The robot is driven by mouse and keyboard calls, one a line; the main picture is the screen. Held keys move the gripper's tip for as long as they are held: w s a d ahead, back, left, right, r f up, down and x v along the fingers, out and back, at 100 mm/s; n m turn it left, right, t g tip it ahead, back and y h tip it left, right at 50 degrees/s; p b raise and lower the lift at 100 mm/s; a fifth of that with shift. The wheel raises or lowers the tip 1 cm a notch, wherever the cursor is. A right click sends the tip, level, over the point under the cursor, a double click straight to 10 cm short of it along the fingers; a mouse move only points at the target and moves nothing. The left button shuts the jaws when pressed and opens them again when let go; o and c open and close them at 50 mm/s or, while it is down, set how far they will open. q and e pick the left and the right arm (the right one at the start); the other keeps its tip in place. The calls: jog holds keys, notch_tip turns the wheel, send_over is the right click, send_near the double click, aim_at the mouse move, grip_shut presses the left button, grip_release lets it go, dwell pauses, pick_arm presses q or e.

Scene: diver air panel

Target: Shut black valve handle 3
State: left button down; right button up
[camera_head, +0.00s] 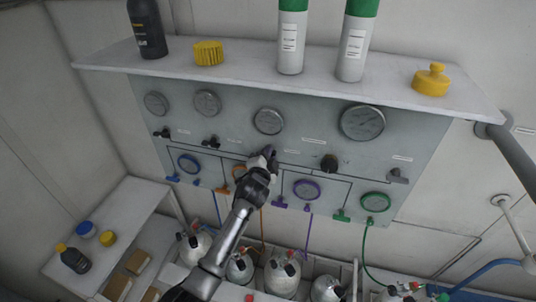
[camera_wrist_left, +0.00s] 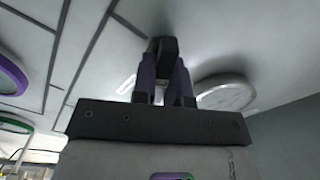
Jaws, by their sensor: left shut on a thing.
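The grey panel (camera_head: 300,140) on the wall carries a row of black valve handles. My left gripper (camera_head: 266,158) reaches up to the middle of this row, below a round gauge (camera_head: 268,121), and covers most of the third handle from the left. In the left wrist view, my left gripper (camera_wrist_left: 163,82) has its two fingers closed on a black handle (camera_wrist_left: 163,47) against the panel. I take this to be black valve handle 3; its exact turn is hard to tell. My right gripper is not in view.
Other black handles (camera_head: 162,132), (camera_head: 211,141) and a dark round knob (camera_head: 330,162) sit along the row. Below are coloured-rim gauges, such as a purple one (camera_head: 306,190), and coloured levers. A shelf (camera_head: 240,72) with bottles juts out above; cylinders (camera_head: 283,277) stand below.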

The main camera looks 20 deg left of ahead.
pick_arm(q)
jog(key=m, duration=0.5)
jog(key=shift+f+m+p, duration=0.15)
jog(key=shift+m+p, duration=0.2)
jog(key=shift+m, duration=0.35)
jog(key=c, duration=1.1)
grip_release()
jog(key=shift+c, duration=0.2)
jog(key=shift+s, duration=0.15)
jog(key=s+d+b, duration=0.1)
jog(key=s, duration=1.2)
jog(key=shift+s+b, duration=0.25)
jog(key=shift+b, duration=0.1)
